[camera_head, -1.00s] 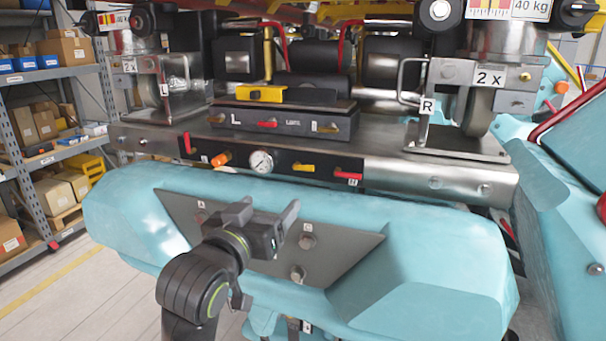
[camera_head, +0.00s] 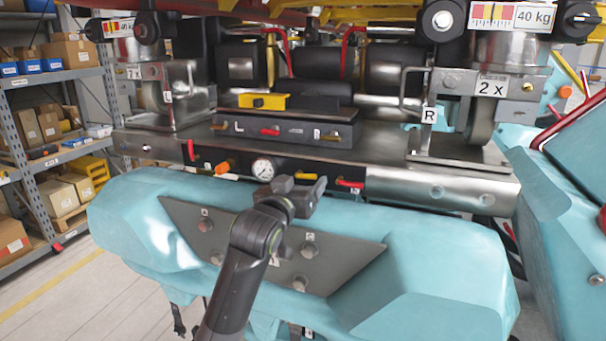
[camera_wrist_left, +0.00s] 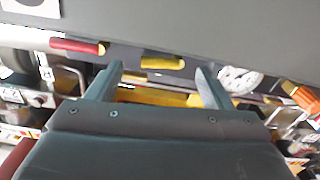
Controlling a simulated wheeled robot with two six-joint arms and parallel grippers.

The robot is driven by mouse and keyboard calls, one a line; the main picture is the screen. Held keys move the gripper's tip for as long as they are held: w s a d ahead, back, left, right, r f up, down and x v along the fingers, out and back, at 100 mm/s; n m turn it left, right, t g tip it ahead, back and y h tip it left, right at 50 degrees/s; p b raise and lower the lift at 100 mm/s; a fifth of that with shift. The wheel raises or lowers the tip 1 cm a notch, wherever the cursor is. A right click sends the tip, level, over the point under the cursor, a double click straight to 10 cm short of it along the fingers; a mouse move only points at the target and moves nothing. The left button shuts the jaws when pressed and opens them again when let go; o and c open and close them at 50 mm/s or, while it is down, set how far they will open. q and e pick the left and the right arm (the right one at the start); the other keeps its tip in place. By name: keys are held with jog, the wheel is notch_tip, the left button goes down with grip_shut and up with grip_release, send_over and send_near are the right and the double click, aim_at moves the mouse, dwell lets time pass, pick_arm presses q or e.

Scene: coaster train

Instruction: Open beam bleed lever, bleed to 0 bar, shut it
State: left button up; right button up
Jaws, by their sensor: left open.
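The dark panel on the front of the steel beam carries a round white gauge (camera_head: 263,168); its reading is too small to tell. An orange knob (camera_head: 222,168) sits left of the gauge and a red lever (camera_head: 350,183) to the right. In the left wrist view a yellow lever (camera_wrist_left: 148,62) sits between the gauge (camera_wrist_left: 240,80) and the red lever (camera_wrist_left: 78,46). I cannot tell which lever is the beam bleed. My left gripper (camera_head: 300,186) is open and empty, in front of the yellow lever, which it mostly hides in the head view. Contact is not visible.
Another red lever (camera_head: 191,150) stands at the panel's left end. A turquoise body (camera_head: 430,250) with a grey bolted plate (camera_head: 335,255) lies below the beam. A black box (camera_head: 345,128) with small levers sits on top. A shelf (camera_head: 30,130) with boxes stands left.

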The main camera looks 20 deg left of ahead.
pick_arm(q)
jog(key=shift+w, duration=1)
